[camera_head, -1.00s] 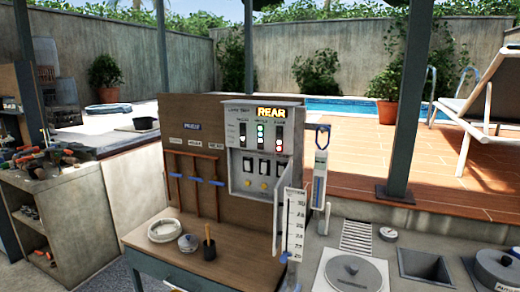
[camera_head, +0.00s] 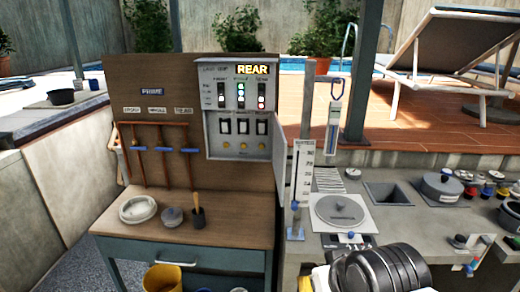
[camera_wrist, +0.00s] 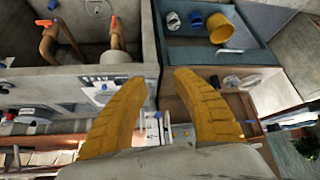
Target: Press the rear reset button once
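The grey control panel (camera_head: 210,68) stands on the brown backboard, its lit sign (camera_head: 252,70) reading REAR. Under three columns of lights and dark switches sits a row of yellow buttons; the rightmost one (camera_head: 262,147), in the rear column, is probably the rear reset button, its small label unreadable. In the wrist view my gripper (camera_wrist: 158,76) has two yellow fingers spread apart with nothing between them. In the head view my dark arm shows at the bottom right, well below and right of the panel; the fingertips are not clearly visible there.
An open panel door (camera_head: 279,150) and an upright gauge (camera_head: 301,175) stand right of the panel. The bench (camera_head: 240,222) holds a white dish (camera_head: 138,209), a small pot and a dark cup. A yellow bucket (camera_head: 162,278) is below. The grey counter has lids and valves.

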